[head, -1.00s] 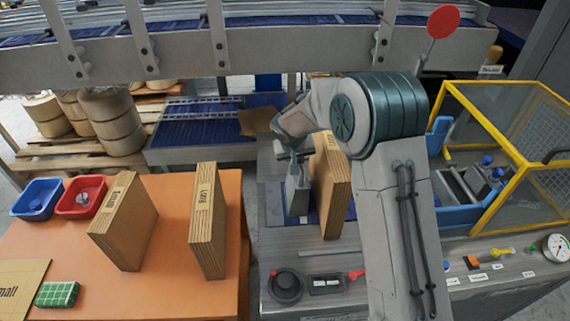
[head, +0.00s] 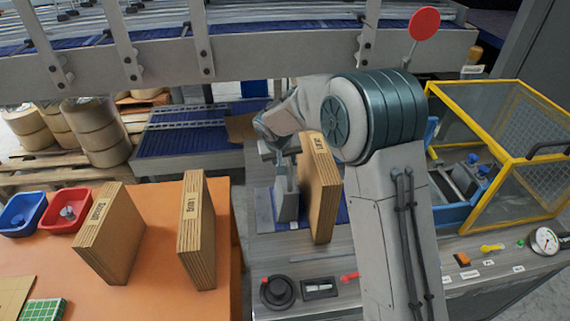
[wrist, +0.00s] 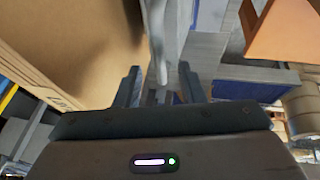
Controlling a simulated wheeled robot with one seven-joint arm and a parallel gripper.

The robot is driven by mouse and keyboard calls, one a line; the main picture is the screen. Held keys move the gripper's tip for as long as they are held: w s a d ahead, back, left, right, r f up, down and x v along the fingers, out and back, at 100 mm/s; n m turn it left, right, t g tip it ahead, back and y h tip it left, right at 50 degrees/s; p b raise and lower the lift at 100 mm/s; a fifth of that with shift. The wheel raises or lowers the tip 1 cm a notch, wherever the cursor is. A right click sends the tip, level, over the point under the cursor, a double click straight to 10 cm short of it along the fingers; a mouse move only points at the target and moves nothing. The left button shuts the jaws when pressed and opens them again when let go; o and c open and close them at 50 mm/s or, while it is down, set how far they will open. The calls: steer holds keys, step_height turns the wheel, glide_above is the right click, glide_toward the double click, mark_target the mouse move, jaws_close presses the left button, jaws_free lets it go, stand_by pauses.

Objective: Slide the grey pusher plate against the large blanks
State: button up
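The large blanks (head: 320,190) stand upright as a brown stack on the machine bed in the head view. They fill the upper left of the wrist view (wrist: 70,35), with a label partly showing. The grey pusher plate (head: 287,197) stands upright just left of the stack; a narrow gap seems to separate them, but contact is hard to judge. My gripper (head: 280,155) is at the plate's top. In the wrist view, my gripper's fingers (wrist: 159,88) are apart, with a slim grey upright part of the pusher (wrist: 158,45) between them and space on both sides.
An orange table (head: 150,280) at left holds two more labelled stacks (head: 110,235) (head: 198,230), red and blue bins and a green-patterned block. A dial knob (head: 277,291) and switches line the machine's front. A yellow-framed guard (head: 500,150) stands at right, a conveyor behind.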

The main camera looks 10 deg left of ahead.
steer(key=b+v, duration=0.1)
steer(key=v, duration=0.9)
steer(key=shift+r, duration=0.3)
steer(key=shift+s+a, duration=0.1)
steer(key=shift+c, duration=0.4)
